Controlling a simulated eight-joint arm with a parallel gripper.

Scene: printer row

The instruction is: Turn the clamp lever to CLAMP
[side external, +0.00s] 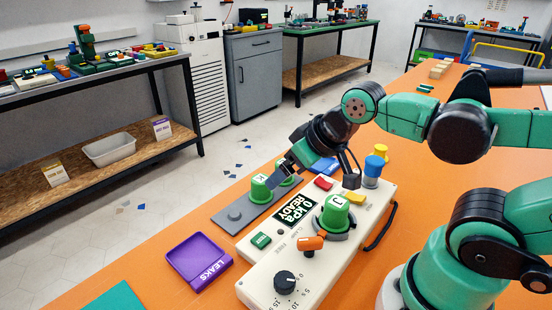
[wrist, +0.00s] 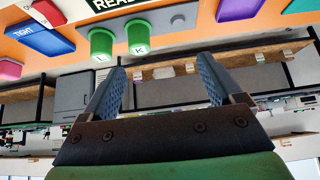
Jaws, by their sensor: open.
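The orange clamp lever (side external: 312,243) is on top of the cream tester box (side external: 262,284), in front of the green cap J (side external: 335,214), which sits in a dark ring. Small CLAMP and FREE lettering lies to its left; I cannot tell which mark it points at. My gripper (side external: 284,170) is beyond the box, by the green caps K (side external: 259,188) and L (side external: 284,178) on a grey plate. In the wrist view my gripper (wrist: 160,64) is open and empty, with cap K (wrist: 137,38) and cap L (wrist: 101,45) beyond the fingertips. The lever is not seen there.
A purple LEAKS tray (side external: 198,262) lies left on the orange table. Bare orange tabletop lies between tray and box.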

